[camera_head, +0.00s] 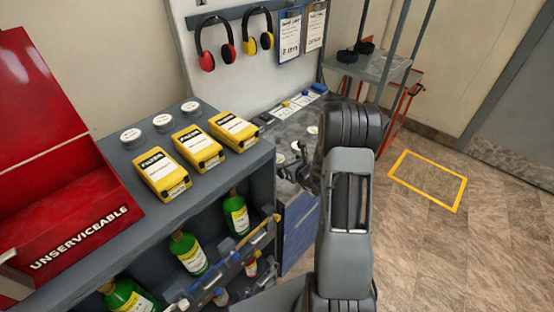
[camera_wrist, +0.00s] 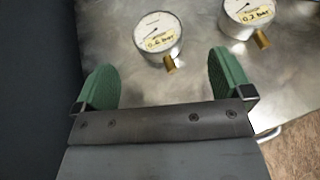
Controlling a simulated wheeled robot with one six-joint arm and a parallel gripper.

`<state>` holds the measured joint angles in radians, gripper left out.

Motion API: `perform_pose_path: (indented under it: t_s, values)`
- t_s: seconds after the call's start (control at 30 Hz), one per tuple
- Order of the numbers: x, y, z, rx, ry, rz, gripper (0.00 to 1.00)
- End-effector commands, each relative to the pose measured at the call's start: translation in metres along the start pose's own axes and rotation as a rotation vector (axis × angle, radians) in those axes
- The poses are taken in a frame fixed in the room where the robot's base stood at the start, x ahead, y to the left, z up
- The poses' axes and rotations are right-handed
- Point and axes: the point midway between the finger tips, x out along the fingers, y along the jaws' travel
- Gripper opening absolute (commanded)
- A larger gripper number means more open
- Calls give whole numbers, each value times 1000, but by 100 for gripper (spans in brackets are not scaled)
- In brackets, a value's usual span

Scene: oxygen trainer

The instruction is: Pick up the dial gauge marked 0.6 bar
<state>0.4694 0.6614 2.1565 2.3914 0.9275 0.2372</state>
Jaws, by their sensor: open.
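A round dial gauge (camera_wrist: 157,38) with a white face, a metal rim and a brass fitting lies on the metal bench top in the wrist view. Its yellow label appears to read 0.6 bar. A second, similar gauge (camera_wrist: 246,16) lies to its right, and its label appears to read 0.2 bar. My gripper (camera_wrist: 162,66) is open and empty, with green pads on either side of the near edge of the 0.6 bar gauge. In the head view my gripper (camera_head: 296,166) is over the grey bench, partly hidden by my arm; the gauges there are too small to read.
A shelf unit (camera_head: 100,240) on the left carries yellow boxes (camera_head: 197,148), white round tins (camera_head: 163,122) and a red UNSERVICEABLE bin (camera_head: 75,215). Green bottles (camera_head: 188,252) stand below. A board with ear defenders (camera_head: 252,45) rises behind the bench. Floor at right is clear.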

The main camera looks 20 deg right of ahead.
Motion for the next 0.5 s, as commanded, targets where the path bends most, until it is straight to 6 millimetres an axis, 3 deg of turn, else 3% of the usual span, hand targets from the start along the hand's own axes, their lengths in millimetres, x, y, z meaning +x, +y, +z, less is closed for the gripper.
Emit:
perform_pose_path:
  t_s: [0.3,0.5]
  values:
    - [21,3,2,-1,1,5,98]
    - [46,6,4,-2,2,7,98]
